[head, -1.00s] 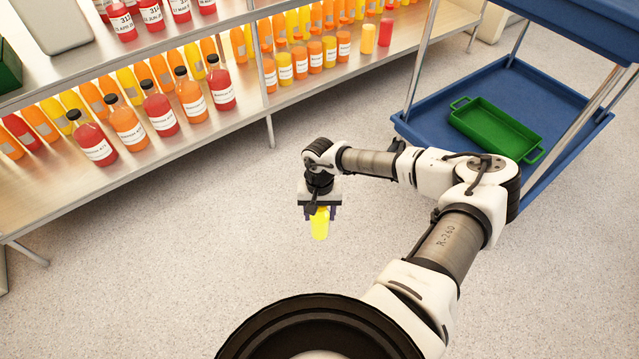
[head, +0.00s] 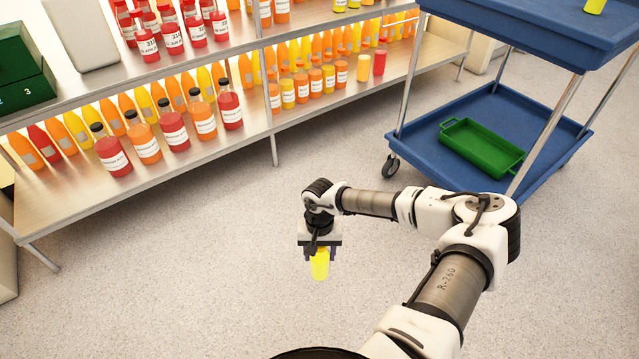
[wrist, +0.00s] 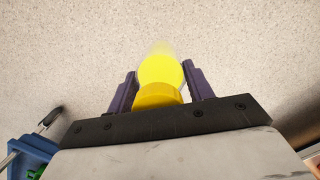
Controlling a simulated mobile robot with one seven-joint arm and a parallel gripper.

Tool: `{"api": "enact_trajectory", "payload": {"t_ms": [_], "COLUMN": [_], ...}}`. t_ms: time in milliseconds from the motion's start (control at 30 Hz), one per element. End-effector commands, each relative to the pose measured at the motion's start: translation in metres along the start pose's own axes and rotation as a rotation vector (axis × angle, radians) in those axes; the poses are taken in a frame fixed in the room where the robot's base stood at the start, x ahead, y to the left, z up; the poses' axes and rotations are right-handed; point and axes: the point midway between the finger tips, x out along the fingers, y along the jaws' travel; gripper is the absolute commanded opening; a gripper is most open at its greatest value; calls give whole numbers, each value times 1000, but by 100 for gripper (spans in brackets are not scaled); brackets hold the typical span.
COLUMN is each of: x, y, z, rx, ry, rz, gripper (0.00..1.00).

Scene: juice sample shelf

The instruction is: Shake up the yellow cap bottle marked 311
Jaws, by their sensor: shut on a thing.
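My gripper (head: 320,262) is shut on a yellow bottle (head: 320,265) and holds it in the air over the open floor, in front of the shelf. In the wrist view my gripper (wrist: 162,85) has its two dark fingers on either side of the bottle (wrist: 160,70). Its yellow cap (wrist: 157,95) sits close to the gripper's palm. I cannot read any number on this bottle. Several red bottles (head: 173,38) with numbered labels stand on the upper shelf at the left.
A metal shelf unit (head: 150,190) with rows of red, orange and yellow bottles stands at the back left. A blue cart (head: 560,135) with a green tray (head: 483,150) on its lower deck is at the right. Green boxes (head: 22,78) sit at the upper left. The floor between is clear.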

Motion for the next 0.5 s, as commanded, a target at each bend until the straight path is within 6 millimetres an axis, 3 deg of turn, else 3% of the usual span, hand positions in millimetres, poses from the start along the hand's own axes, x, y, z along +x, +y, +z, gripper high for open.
{"api": "enact_trajectory", "payload": {"t_ms": [367,500], "x": [-1,-7], "y": [-3,-42], "z": [-3,-55], "rx": [-1,-2], "ry": [2,4], "rz": [0,0], "gripper": [21,21]}}
